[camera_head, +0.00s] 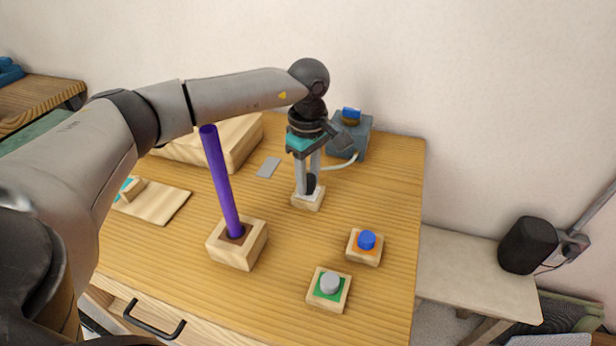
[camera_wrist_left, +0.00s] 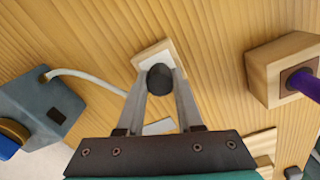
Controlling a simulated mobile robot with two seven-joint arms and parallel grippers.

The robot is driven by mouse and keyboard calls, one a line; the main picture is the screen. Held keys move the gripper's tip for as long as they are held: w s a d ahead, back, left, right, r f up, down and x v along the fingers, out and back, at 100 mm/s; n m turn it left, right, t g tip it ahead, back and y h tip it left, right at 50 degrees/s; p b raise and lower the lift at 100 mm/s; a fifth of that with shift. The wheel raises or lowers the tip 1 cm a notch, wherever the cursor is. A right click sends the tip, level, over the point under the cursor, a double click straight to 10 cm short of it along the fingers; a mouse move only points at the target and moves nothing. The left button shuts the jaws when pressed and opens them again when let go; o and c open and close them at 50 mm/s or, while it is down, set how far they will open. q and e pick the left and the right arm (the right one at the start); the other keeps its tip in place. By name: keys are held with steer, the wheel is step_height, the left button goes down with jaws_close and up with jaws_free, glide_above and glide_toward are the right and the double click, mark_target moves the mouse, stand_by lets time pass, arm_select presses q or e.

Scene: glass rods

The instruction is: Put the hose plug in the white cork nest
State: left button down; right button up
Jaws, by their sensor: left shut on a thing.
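The hose plug (camera_head: 311,183) is dark and rounded. My left gripper (camera_head: 307,187) is shut on it, fingers pointing down. The plug is right at the white cork nest (camera_head: 308,203), a small wooden block with a white top. In the left wrist view the dark plug (camera_wrist_left: 160,78) sits between the fingertips and overlaps the white patch of the nest (camera_wrist_left: 152,50). I cannot tell whether it is seated or just above. A white hose (camera_head: 340,164) runs from a blue-grey box (camera_head: 352,132) and passes behind the fingers. My right gripper is not in view.
A purple rod (camera_head: 219,180) stands in a wooden block (camera_head: 236,253) to the left. Nests with a blue knob (camera_head: 366,240) and a grey knob (camera_head: 330,283) are at the front right. A flat grey piece (camera_head: 268,167) lies behind. Bare table surrounds the white nest.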

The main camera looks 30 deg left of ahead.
arm_select(q)
steer(key=shift+f+b, duration=0.35)
steer(key=shift+f, duration=0.15)
steer(key=c, duration=0.8)
jaws_free()
steer(key=shift+c, duration=0.2)
